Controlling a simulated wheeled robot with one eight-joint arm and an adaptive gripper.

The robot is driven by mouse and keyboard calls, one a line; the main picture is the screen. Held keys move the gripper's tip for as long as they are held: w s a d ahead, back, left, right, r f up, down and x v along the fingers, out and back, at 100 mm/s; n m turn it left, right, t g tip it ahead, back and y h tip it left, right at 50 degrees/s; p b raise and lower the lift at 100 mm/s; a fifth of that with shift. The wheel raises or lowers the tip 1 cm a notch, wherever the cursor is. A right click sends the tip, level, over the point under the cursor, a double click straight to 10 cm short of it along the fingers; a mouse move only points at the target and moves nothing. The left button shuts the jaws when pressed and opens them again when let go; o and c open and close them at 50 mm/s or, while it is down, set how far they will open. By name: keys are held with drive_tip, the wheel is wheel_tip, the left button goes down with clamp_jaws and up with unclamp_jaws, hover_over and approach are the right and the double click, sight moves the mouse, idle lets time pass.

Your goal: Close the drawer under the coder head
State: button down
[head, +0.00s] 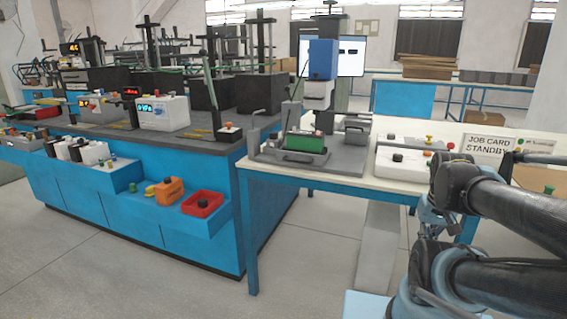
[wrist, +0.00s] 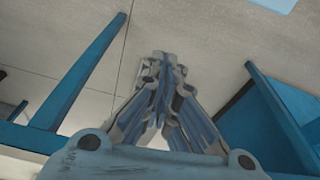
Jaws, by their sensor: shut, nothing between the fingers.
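The coder head appears to be the blue box (head: 322,60) on an upright above the white worktable (head: 350,183). Below it, a grey drawer-like tray (head: 288,160) with a front handle extends towards the table's front edge. It appears pulled out, and a green block (head: 305,142) sits on it. My gripper (wrist: 165,62) is shut and empty in the wrist view, with its fingers together over the floor. In the head view my arm is at the right, to the right of the tray and well apart from it. The tray does not clearly show in the wrist view.
A job card sign (head: 489,147) and a white box with knobs (head: 404,160) stand on the table's right side. A blue bench (head: 130,215) with a red bin (head: 202,203) fills the left. Grey floor (head: 120,270) is clear in front. The wrist view shows a blue table leg (wrist: 85,70).

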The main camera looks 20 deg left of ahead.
drive_tip(key=w+a+r+n+h, duration=0.1)
drive_tip(key=w+a+r+n, duration=1.3)
drive_tip(key=a+n, duration=0.3)
drive_tip(key=a+r+n+t, duration=0.2)
drive_tip(key=a+n, duration=0.7)
drive_tip(key=a, duration=0.7)
drive_tip(key=a+r+n+t, duration=0.1)
drive_tip(key=a+r+n, duration=0.1)
drive_tip(key=a+n, duration=1)
drive_tip(key=w+a+f+m, duration=0.2)
drive_tip(key=w+f+m, duration=0.1)
drive_tip(key=w+f, duration=0.4)
drive_tip(key=shift+w+a+f+y, duration=0.2)
drive_tip(key=shift+a+f+y, duration=0.1)
drive_tip(key=shift+a+f, duration=0.15)
drive_tip(key=shift+w+a, duration=0.1)
